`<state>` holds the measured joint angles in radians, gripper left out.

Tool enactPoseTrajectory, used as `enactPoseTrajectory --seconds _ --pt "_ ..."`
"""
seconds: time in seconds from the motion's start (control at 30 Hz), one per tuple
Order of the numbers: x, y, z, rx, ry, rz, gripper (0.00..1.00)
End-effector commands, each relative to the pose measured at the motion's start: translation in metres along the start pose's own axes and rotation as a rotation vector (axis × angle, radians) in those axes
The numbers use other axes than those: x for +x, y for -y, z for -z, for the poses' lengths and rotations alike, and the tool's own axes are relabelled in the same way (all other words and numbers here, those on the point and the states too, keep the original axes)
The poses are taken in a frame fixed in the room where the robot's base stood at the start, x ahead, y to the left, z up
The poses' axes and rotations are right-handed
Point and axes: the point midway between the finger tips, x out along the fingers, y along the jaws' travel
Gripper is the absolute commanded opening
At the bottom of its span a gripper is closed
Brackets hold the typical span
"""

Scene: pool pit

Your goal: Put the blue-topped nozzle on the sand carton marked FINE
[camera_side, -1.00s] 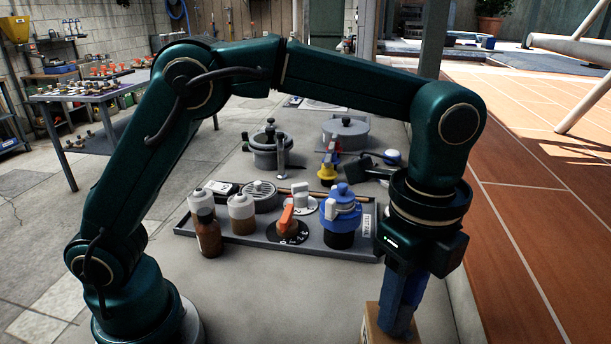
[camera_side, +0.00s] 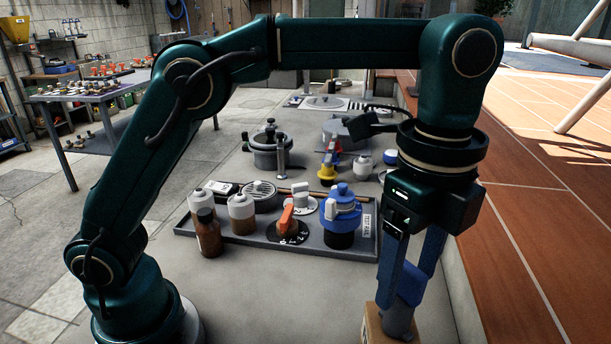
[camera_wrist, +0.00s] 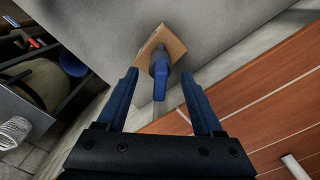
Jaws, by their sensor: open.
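The blue-topped nozzle has a blue top (camera_side: 411,285) and a grey lower part (camera_side: 398,321). It stands on a small brown carton (camera_side: 374,326) at the bottom of the side view. No marking on the carton can be read. My gripper (camera_side: 405,284) is open, its fingers pointing down on either side of the blue top. In the wrist view the nozzle (camera_wrist: 161,86) shows between the spread fingertips (camera_wrist: 160,74), with a gap on each side. The carton (camera_wrist: 174,42) shows beneath it, and the nozzle hides part of its top.
A dark tray (camera_side: 335,249) behind holds bottles, an orange-knobbed dial (camera_side: 288,224) and a blue-and-white valve (camera_side: 341,215). Lidded pots (camera_side: 270,150) stand further back. The grey slab is clear left of the carton; its edge and orange tiles (camera_side: 540,250) lie right.

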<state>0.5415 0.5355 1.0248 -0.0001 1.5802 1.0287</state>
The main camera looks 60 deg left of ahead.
Motion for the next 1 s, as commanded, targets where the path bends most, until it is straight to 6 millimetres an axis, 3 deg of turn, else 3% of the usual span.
enactPoseTrajectory --seconds 0.2,0.47,0.57,0.77,1.0 --pt "-0.019 0.001 0.001 0.0 -0.001 0.002 0.68" --pt "-0.03 0.0 -0.005 -0.034 -0.005 0.009 0.68" --pt "-0.038 -0.001 -0.019 -0.133 -0.022 0.036 0.68" --pt "-0.053 -0.013 -0.065 -0.484 -0.089 0.127 0.68" --pt "-0.045 -0.047 -0.117 -0.931 -0.194 0.24 0.68"
